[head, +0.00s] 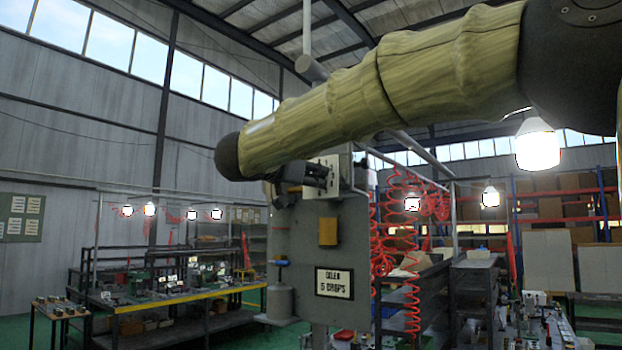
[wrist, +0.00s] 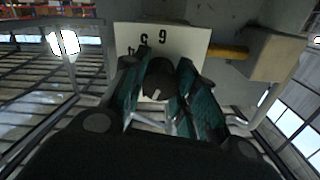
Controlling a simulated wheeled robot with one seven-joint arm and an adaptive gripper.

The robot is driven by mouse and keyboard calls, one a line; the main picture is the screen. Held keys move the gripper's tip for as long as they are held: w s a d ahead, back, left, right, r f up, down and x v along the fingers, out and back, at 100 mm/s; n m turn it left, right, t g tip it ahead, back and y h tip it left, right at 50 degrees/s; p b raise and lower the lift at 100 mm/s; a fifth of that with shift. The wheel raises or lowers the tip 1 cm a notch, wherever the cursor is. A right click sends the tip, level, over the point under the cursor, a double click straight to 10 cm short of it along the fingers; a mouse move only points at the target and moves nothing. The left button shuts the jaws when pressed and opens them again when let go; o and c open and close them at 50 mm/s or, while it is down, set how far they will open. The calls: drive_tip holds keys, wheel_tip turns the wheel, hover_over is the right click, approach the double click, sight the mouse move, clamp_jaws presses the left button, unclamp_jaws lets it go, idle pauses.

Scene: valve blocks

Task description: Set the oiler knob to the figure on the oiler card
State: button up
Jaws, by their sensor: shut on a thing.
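The oiler card (head: 334,283) is a white plate low on the grey panel in the head view; it reads "OILER 5 DROPS". The oiler knob (wrist: 160,80) is dark and round with a short white mark, in the wrist view. Its white dial plate (wrist: 186,42) stands behind it with figures, the 6 clearest and a 4 and probably a 5 to its left. My gripper (wrist: 158,92) is shut on the knob, one finger each side. The fingers hide part of the dial, and I cannot tell which figure the mark points to. In the head view my gripper (head: 300,176) is at the panel's top.
The grey panel (head: 305,235) carries a yellow box (head: 328,232) and a blue-handled valve (head: 280,263). Red coiled hoses (head: 411,230) hang right of it. A long workbench (head: 175,300) with parts stands at the left. My arm crosses the upper head view.

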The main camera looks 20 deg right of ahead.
drive_tip(key=m+b, duration=0.1)
drive_tip(key=m, duration=0.1)
drive_tip(key=m+b, duration=0.1)
drive_tip(key=m, duration=0.1)
drive_tip(key=shift+f+b, duration=0.3)
drive_tip(key=m+b, duration=0.2)
drive_tip(key=shift+m, duration=0.4)
drive_tip(key=m+b, duration=0.5)
drive_tip(key=m, duration=0.1)
drive_tip(key=m+b, duration=0.5)
drive_tip(key=m, duration=0.1)
drive_tip(key=shift+f+m, duration=0.1)
drive_tip(key=shift+m, duration=0.2)
drive_tip(key=m+b, duration=0.2)
drive_tip(key=shift+w+m, duration=0.1)
drive_tip(key=shift+m, duration=0.2)
drive_tip(key=shift+m+b, duration=1.35)
drive_tip(key=shift+m, duration=0.35)
drive_tip(key=shift+r, duration=0.2)
